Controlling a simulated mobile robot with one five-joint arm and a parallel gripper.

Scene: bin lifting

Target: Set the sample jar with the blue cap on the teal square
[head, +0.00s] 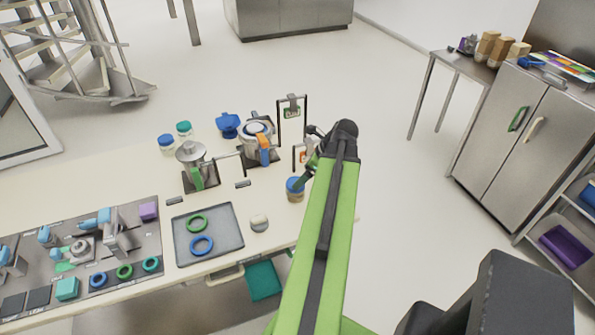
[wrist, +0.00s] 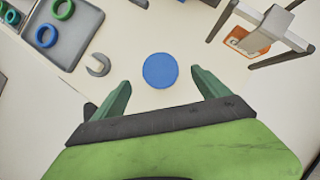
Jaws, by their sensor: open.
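A small jar with a blue cap (head: 294,184) stands near the table's right edge in the head view. In the wrist view its blue cap (wrist: 160,70) shows from above as a round disc, between and slightly beyond the fingertips. My gripper (head: 308,176) is open and empty beside this jar, its dark green fingers (wrist: 160,82) spread on either side of the cap. Another blue-capped jar (head: 166,145) stands at the back left. A teal block (head: 67,289) sits on the panel at the front left. I cannot make out a flat teal square for certain.
A grey tray (head: 222,248) holds a green ring and a blue ring. Metal frames (head: 291,112), a kettle-like pot (head: 192,152) and a blue-handled pot (head: 256,132) stand behind.

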